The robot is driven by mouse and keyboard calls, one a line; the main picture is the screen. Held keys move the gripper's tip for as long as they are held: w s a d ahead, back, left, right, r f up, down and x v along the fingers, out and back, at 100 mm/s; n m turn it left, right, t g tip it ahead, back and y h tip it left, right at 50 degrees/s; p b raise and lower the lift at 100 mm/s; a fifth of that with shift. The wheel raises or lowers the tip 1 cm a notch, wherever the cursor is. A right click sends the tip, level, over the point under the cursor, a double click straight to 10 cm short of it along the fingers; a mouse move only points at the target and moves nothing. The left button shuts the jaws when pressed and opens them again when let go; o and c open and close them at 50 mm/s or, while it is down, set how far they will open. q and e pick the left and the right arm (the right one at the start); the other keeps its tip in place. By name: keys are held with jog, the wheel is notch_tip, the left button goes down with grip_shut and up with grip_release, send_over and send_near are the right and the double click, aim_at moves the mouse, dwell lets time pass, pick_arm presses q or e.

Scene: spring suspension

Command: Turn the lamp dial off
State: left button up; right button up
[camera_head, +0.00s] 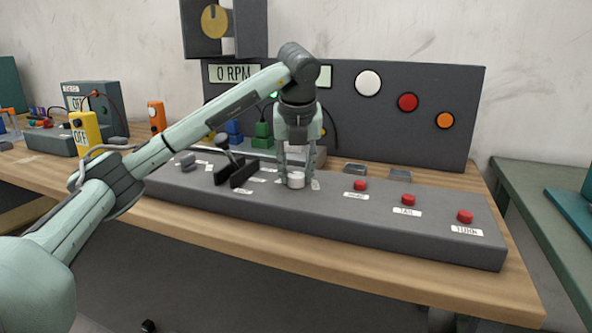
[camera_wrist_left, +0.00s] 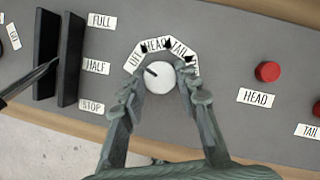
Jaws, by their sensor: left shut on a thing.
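The lamp dial is a round white knob (camera_wrist_left: 160,78) on the grey control panel (camera_head: 340,212); it also shows in the head view (camera_head: 296,180). A curved row of labels surrounds its far side, with OFF (camera_wrist_left: 134,60) at the left, then HEAD (camera_wrist_left: 154,45) and TAIL (camera_wrist_left: 180,48). The last label is partly hidden by a finger. The dial's short black line points up-left, toward OFF. My left gripper (camera_wrist_left: 159,86) points down from above, its fingers shut on both sides of the dial; it also shows in the head view (camera_head: 297,178). My right gripper is not in view.
A black lever (camera_head: 233,170) stands left of the dial, beside FULL, HALF and STOP labels. Red buttons (camera_head: 408,200) line the panel's right part. A dark upright board (camera_head: 440,140) with round lamps stands behind; its white lamp (camera_head: 368,83) looks bright.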

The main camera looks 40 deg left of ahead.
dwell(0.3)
pick_arm(q)
jog(key=o, duration=1.2)
jog(key=shift+c, duration=0.2)
jog(key=shift+r, duration=0.1)
jog(key=v, duration=1.1)
jog(key=shift+s+r, duration=0.15)
jog(key=shift+r, duration=0.25)
jog(key=shift+d, duration=0.2)
